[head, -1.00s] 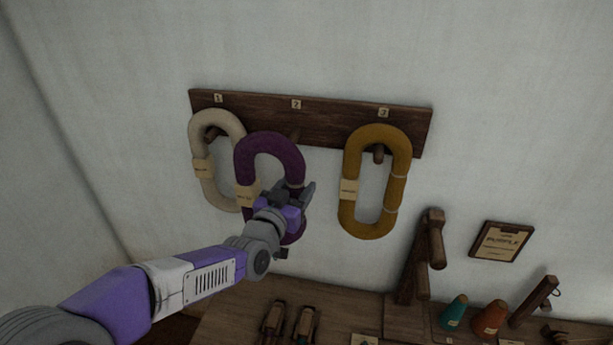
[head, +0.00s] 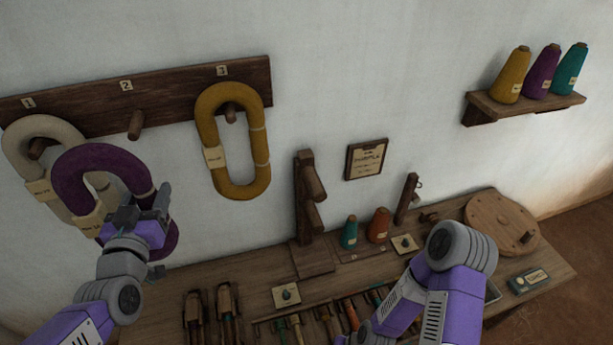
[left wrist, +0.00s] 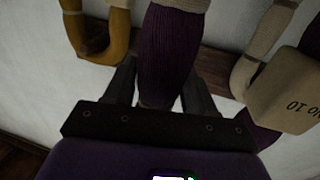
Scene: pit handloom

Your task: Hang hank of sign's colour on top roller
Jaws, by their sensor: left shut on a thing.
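The purple hank (head: 98,160) is in my left gripper (head: 140,212), which is shut on its right-hand strand. The hank hangs upright in front of the cream hank, clear of the empty peg 2 (head: 136,124). In the left wrist view the purple strand (left wrist: 165,60) runs between the fingers. The sign (head: 367,158) on the wall reads PURPLE. A wooden stand (head: 302,205) on the bench, right of the hanks, carries two rollers; the top roller (head: 313,182) is bare. My right arm shows at lower right, but its gripper is out of view.
The cream hank (head: 22,150) hangs on peg 1 and the mustard hank (head: 206,125) on peg 3 of the rack (head: 180,95). Teal and orange cones (head: 378,225) stand right of the stand. A shelf (head: 525,108) holds more cones. Tools lie along the bench front.

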